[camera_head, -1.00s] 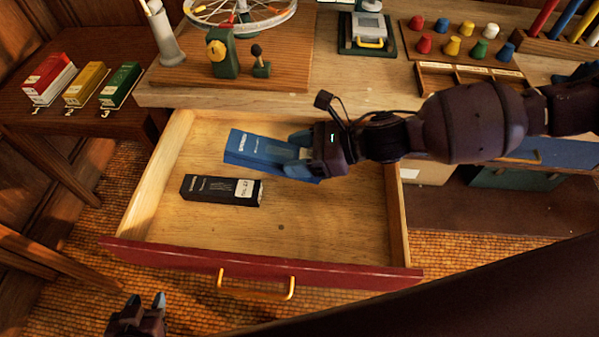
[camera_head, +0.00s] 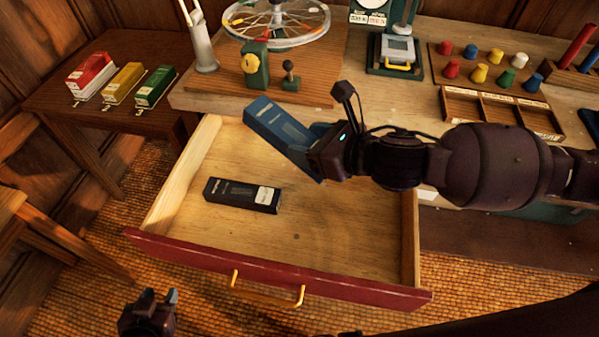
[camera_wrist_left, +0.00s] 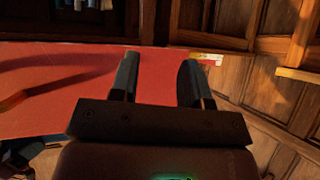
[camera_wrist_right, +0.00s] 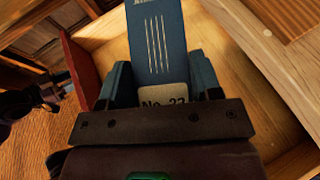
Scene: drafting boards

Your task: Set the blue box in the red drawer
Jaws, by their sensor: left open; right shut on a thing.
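The blue box (camera_head: 277,132) is long and flat, with a pale label reading "No. 22" or similar in the right wrist view (camera_wrist_right: 158,40). My right gripper (camera_head: 318,150) is shut on its near end and holds it tilted over the back of the drawer. The red-fronted drawer (camera_head: 330,284) is open, with a pale wooden inside and a yellow handle. A black box (camera_head: 242,194) lies on its floor at the left. My left gripper (camera_head: 158,302) is open and empty, in front of and below the drawer's left front; its fingers show in the left wrist view (camera_wrist_left: 158,80) before the red front.
The wooden desk top (camera_head: 330,108) overhangs the drawer's back, with a wheel stand (camera_head: 280,75) and a green device (camera_head: 254,66) on it. Red, yellow and green boxes (camera_head: 122,84) stand on a side table. The drawer's middle and right floor is clear.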

